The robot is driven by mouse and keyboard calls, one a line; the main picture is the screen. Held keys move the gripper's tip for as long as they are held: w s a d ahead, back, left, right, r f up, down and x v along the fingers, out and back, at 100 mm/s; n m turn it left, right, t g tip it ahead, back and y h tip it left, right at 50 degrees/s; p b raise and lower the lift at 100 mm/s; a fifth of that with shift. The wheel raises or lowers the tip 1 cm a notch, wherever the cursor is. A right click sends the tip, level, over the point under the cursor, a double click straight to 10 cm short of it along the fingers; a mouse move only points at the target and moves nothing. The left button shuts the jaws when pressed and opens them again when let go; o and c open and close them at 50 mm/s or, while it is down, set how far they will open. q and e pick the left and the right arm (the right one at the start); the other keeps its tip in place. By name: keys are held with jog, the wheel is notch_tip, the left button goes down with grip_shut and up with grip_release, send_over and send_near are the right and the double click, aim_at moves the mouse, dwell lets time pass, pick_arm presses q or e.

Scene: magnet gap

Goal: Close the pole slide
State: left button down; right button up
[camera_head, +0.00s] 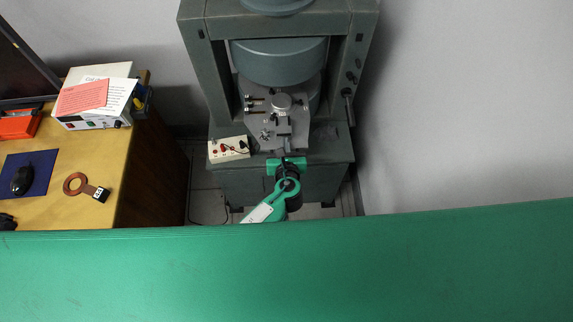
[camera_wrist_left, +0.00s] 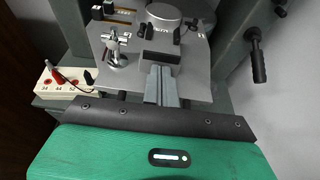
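The pole slide looks to be the grey plate (camera_head: 262,112) in the gap of the big grey magnet (camera_head: 280,62). It carries a round metal disc (camera_head: 282,102) and small fittings, and juts out at the front. In the left wrist view the plate (camera_wrist_left: 195,62) fills the upper middle, with a dark block (camera_wrist_left: 162,57) near its front edge. My left gripper (camera_head: 284,134) is over the plate's front part. Its two grey fingers (camera_wrist_left: 161,84) lie close together, tips at or just before the dark block; contact is unclear. My right gripper is not in view.
A white box with red terminals (camera_head: 228,149) stands left of the plate, with leads. A dark lever (camera_head: 348,106) sticks out from the magnet's right side. A wooden desk (camera_head: 140,150) with a mouse, copper ring and papers stands at left. The right side is bare wall.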

aim_at(282, 102)
pick_arm(q)
jog(key=w+b, duration=0.2)
jog(key=w, duration=1.2)
jog(key=shift+w+f+b, duration=0.1)
jog(key=shift+w+b, duration=0.15)
jog(key=shift+b, duration=0.05)
jog(key=shift+w, duration=0.45)
jog(key=shift+a+r, duration=0.1)
jog(key=shift+r, duration=0.15)
jog(key=shift+w+r, duration=0.1)
jog(key=shift+r, duration=0.05)
jog(key=shift+s, duration=0.6)
jog(key=v, duration=1.3)
jog(key=shift+p, duration=0.4)
jog(key=shift+f, duration=0.2)
